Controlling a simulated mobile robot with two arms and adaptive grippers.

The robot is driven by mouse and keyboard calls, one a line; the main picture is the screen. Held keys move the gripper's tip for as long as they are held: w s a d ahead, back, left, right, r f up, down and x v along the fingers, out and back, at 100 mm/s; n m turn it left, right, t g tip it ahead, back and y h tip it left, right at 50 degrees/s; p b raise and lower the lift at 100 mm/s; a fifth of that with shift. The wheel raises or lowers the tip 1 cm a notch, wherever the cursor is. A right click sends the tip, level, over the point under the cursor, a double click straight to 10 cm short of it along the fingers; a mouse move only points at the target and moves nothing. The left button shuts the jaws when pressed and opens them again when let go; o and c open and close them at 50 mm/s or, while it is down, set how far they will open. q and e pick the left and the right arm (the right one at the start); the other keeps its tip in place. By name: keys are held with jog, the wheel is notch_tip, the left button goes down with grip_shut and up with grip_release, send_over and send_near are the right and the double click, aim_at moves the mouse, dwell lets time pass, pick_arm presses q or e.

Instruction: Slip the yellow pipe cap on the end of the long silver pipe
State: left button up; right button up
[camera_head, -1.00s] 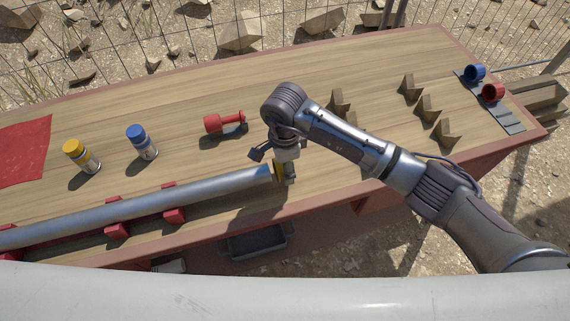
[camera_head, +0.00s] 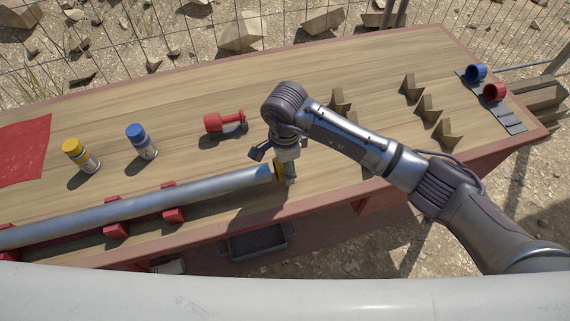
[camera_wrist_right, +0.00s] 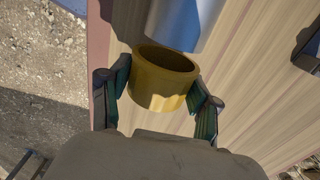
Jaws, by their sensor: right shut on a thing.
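The long silver pipe (camera_head: 110,212) lies along the front of the table on red supports, its right end near my right gripper (camera_head: 284,176). The yellow pipe cap (camera_head: 280,172) is in that gripper at the pipe's end. In the right wrist view the yellow cap (camera_wrist_right: 163,80) is a hollow ring between the two fingers of my right gripper (camera_wrist_right: 160,100), which are shut on it. The pipe end (camera_wrist_right: 185,22) is just beyond the cap's open rim, roughly in line; whether they touch I cannot tell. My left gripper is out of view.
A blue cap (camera_head: 475,72) and a red cap (camera_head: 494,92) stand on a dark strip at the far right.

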aim_at(264, 168)
jog(key=shift+a+b, duration=0.15)
jog(key=shift+b, duration=0.15)
dwell(0.4)
jog(key=shift+s+a, duration=0.25)
jog(key=shift+a, duration=0.5)
jog(key=shift+s+a+b, duration=0.1)
jog(key=shift+a+b, duration=0.2)
jog(key=shift+b, duration=0.05)
jog(key=shift+s+a+b, duration=0.2)
jog(key=shift+a+b, duration=0.05)
jog(key=shift+a, duration=0.3)
jog(key=shift+s+a+b, duration=0.15)
jog(key=shift+a+b, duration=0.05)
jog(key=shift+a, duration=0.35)
jog(key=shift+a, duration=0.1)
jog(key=o, duration=1)
jog(key=shift+r, duration=0.1)
